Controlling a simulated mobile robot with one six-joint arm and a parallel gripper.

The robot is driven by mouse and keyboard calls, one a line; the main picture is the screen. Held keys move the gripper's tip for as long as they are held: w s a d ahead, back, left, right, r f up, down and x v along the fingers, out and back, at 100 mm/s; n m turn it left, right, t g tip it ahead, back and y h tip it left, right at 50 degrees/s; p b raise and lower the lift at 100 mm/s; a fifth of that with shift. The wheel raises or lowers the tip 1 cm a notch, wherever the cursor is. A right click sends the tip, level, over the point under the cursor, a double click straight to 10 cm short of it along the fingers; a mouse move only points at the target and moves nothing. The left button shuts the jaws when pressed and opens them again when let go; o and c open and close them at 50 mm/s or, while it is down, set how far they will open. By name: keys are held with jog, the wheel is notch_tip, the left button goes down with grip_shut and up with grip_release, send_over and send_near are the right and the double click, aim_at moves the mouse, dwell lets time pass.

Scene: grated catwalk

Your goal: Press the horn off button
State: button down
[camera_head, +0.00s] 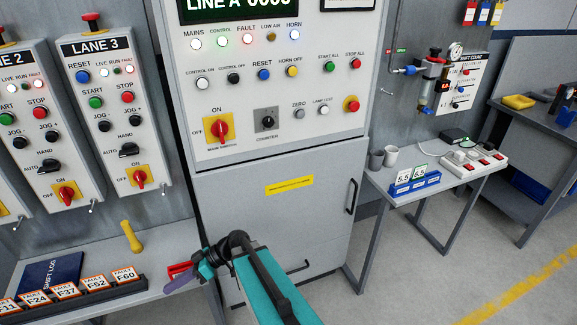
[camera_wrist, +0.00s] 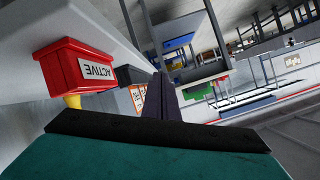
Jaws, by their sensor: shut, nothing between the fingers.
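The horn off button (camera_head: 292,71) is a round yellow button on the grey cabinet's control panel, under the label HORN OFF. It sits between the blue reset button (camera_head: 263,74) and the green start all button (camera_head: 329,67). The horn lamp (camera_head: 294,36) above it is lit. My gripper (camera_head: 170,288) is low in front of the cabinet, over the left bench, well below and left of the button. Its dark fingers also show in the wrist view (camera_wrist: 160,85), closed together and empty. The button is not in the wrist view.
A red box (camera_wrist: 84,66) marked ACTIVE is near my gripper at the bench edge. Fault cards (camera_head: 66,290) and a yellow-handled object (camera_head: 131,237) are on that bench. The cabinet handle (camera_head: 351,197) sticks out. A side table (camera_head: 433,190) stands right; the panel front is clear.

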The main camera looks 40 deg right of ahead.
jog(key=w+d+r+t, duration=0.2)
jog(key=d+r+t, duration=0.1)
jog(key=d+r, duration=0.6)
jog(key=w+d+r+n+t, duration=0.15)
jog(key=d+r+t, duration=0.25)
jog(key=d+r, duration=0.5)
jog(key=w+d+r+t, duration=0.3)
jog(key=d+r, duration=0.5)
jog(key=r, duration=0.2)
jog(key=s+d+r+t+h, duration=0.2)
jog(key=s+d+r+t, duration=0.1)
jog(key=s+d+r, duration=0.6)
jog(key=s+d+r+t+h, duration=0.3)
jog(key=s+d+r, duration=0.5)
jog(key=d+r, duration=0.6)
jog(key=shift+s+d+r, duration=0.25)
jog(key=shift+s+r, duration=0.1)
jog(key=shift+r, duration=0.3)
jog(key=shift+w, duration=0.15)
jog(key=p, duration=0.1)
send_near(293, 71)
jog(key=shift+w+a+r, duration=0.35)
jog(key=shift+w+a, duration=0.3)
jog(key=shift+w+a+r, duration=0.3)
jog(key=shift+w+a, duration=0.35)
jog(key=shift+w, duration=0.05)
jog(key=shift+w+a+r, duration=0.35)
jog(key=shift+w+a, duration=0.3)
